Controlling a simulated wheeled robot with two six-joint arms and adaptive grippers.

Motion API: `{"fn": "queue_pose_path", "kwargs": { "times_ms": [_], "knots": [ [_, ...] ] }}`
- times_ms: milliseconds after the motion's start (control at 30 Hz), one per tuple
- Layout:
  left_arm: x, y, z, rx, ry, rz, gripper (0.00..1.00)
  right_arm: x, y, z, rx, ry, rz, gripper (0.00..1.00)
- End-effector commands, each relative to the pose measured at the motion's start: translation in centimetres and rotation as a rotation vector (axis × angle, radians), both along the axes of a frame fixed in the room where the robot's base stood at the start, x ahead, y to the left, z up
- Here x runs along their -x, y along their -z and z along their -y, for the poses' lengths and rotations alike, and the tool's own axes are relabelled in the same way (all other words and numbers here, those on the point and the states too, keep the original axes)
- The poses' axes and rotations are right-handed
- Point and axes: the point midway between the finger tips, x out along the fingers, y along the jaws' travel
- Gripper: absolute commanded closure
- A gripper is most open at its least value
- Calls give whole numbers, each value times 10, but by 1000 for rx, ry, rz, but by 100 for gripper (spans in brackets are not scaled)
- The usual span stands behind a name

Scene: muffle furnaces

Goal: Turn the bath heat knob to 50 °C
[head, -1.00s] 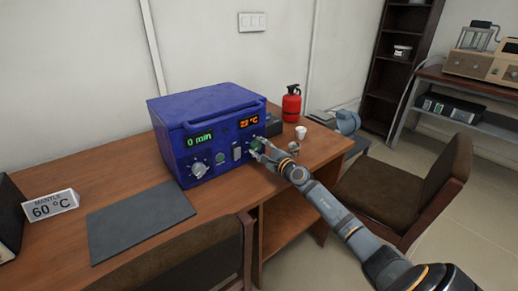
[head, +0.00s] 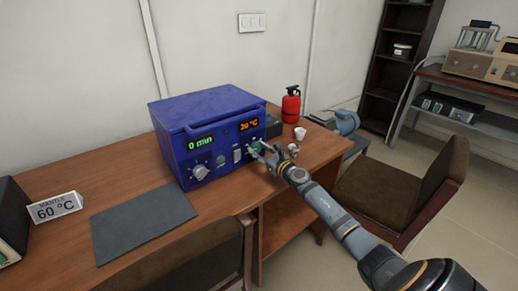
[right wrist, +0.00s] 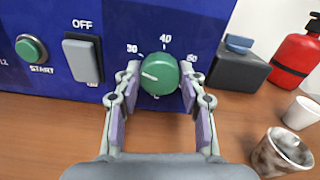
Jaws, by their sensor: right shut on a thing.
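The blue furnace (head: 208,130) stands on the desk, with a green display at left and an orange display (head: 248,125) at right reading in the twenties of °C, last digit unclear. The knob's white line points left, toward the 30 side. My right gripper (right wrist: 160,86) is shut on the knob, one finger on each side; it also shows at the panel in the head view (head: 262,151). My left gripper is out of view.
A grey switch marked OFF (right wrist: 82,58) and a green START button (right wrist: 31,49) lie left of the knob. Cups (head: 299,133), a red extinguisher (head: 291,105) and a dark box stand to the right. A MANTLE 60 °C sign (head: 55,208) and grey mat (head: 143,225) are at left.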

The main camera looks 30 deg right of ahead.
Motion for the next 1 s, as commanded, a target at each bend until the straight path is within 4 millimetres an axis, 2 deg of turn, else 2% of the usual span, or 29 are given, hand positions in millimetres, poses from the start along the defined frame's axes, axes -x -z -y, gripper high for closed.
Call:
{"fn": "queue_pose_path", "kwargs": {
  "times_ms": [333,1000],
  "knots": [
    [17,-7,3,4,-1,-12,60,0,0,0,-327,-1,-29,91],
    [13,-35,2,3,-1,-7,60,0,0,2,-961,1,-79,91]
  ]
}}
